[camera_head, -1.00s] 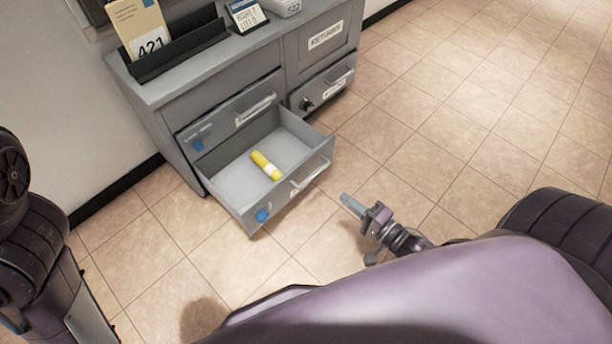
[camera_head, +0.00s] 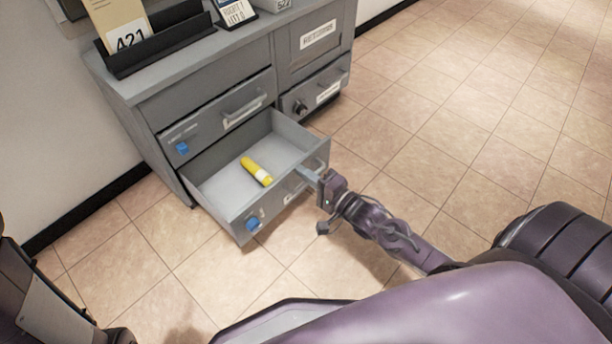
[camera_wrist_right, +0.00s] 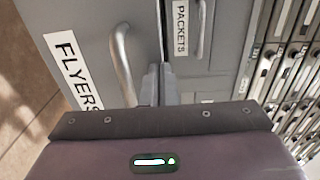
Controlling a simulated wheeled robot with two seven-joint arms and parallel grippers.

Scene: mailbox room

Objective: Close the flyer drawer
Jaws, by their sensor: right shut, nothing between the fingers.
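The flyer drawer (camera_head: 230,219) is the lower left drawer of the grey cabinet and stands pulled out. A yellow tube-like item with a white band (camera_head: 257,171) lies inside it. My right gripper (camera_head: 308,174) is shut and empty, its fingertips at the right part of the drawer front. In the right wrist view the shut fingers (camera_wrist_right: 158,84) are beside the drawer's bar handle (camera_wrist_right: 123,62), right of the FLYERS label (camera_wrist_right: 72,70). Whether they touch the front I cannot tell. My left gripper is not in view.
Above is a shut drawer, labelled PACKETS in the wrist view (camera_wrist_right: 181,27). The grey cabinet (camera_head: 160,88) also has a RETURNS door (camera_head: 318,36) and a small drawer with a black knob (camera_head: 300,107). A black holder (camera_head: 160,45) stands on top. Tiled floor (camera_head: 440,130) is clear at right.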

